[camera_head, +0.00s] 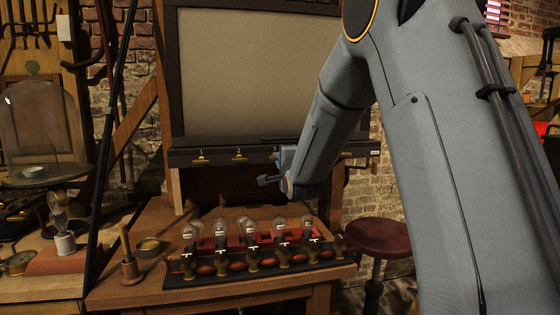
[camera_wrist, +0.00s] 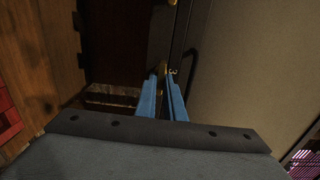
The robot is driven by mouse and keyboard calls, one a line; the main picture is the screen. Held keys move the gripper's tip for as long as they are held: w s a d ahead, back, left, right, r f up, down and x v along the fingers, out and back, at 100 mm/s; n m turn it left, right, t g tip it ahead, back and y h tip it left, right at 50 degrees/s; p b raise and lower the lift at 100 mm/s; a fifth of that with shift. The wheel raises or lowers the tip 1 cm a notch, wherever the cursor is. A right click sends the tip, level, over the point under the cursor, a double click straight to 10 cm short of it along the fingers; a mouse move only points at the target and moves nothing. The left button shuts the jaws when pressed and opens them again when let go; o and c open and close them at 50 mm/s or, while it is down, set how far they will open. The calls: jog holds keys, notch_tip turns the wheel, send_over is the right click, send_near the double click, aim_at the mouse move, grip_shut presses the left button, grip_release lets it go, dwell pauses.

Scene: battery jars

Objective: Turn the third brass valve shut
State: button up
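A dark rail (camera_head: 222,156) under the large framed panel bears a row of small brass valves. Two valves, the left one (camera_head: 200,158) and the one beside it (camera_head: 239,155), show clearly. The third is largely hidden behind my wrist in the head view. My gripper (camera_head: 266,181) is in front of and slightly below the rail there. In the wrist view my two blue fingers (camera_wrist: 161,80) are parallel with a narrow gap. A small "3" tag (camera_wrist: 173,71) and a bit of brass show at the fingertips; whether they touch is unclear.
Below, a workbench carries a black base (camera_head: 262,272) with several glass jars and red-brown knobs. A glass dome (camera_head: 40,125) stands at left, a red stool (camera_head: 378,237) at right. A dark slanted pole (camera_head: 104,150) crosses the left side.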

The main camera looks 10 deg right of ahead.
jog(key=o, duration=0.4)
jog(key=s+b, duration=0.1)
jog(key=s, duration=0.6)
jog(key=shift+s, duration=0.4)
jog(key=shift+f, duration=0.15)
